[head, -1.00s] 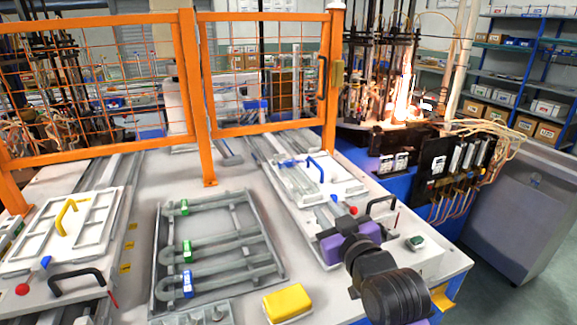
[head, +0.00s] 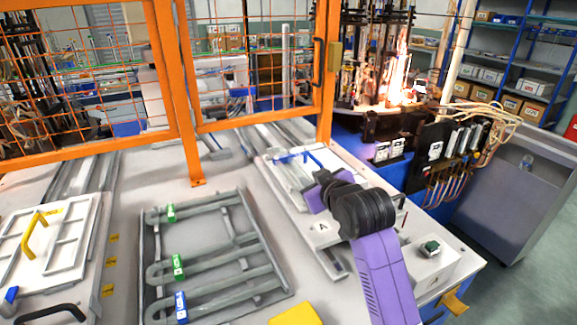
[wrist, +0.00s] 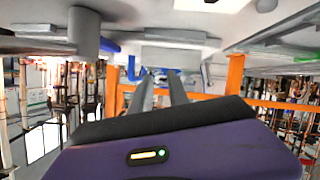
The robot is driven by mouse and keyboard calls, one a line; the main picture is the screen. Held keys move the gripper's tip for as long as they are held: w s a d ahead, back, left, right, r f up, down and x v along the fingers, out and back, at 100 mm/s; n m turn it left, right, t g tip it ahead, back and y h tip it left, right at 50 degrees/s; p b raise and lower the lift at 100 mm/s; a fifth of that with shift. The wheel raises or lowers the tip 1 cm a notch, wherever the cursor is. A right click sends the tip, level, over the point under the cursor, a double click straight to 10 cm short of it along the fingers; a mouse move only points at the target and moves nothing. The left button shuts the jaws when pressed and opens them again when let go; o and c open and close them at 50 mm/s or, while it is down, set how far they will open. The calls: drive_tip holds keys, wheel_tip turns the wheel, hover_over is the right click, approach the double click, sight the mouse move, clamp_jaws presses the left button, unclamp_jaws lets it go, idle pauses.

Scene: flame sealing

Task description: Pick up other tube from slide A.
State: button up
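Slide A (head: 322,228), a pale plate marked "A", lies on the right of the bench. A blue handle-like piece (head: 297,157) stands at its far end; pale tube-like shapes (head: 291,176) lie just before it, too small to tell apart clearly. My purple gripper (head: 315,199) is low over the slide, and my arm hides part of the plate. In the upside-down wrist view, the two grey fingers (wrist: 163,84) are apart with nothing seen between them. A blue piece (wrist: 131,67) shows beside their tips.
A rack (head: 237,262) of grey U-shaped tubes with green and blue tags lies left of slide A. Orange mesh fencing (head: 193,120) stands behind, with a burner (head: 398,85) glowing at the back right. A yellow block (head: 297,314) sits at the front.

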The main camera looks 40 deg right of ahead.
sight(305, 175)
drive_tip(key=shift+p+x, duration=0.4)
drive_tip(key=shift+x, duration=1.85)
clamp_jaws()
drive_tip(key=shift+r, duration=0.15)
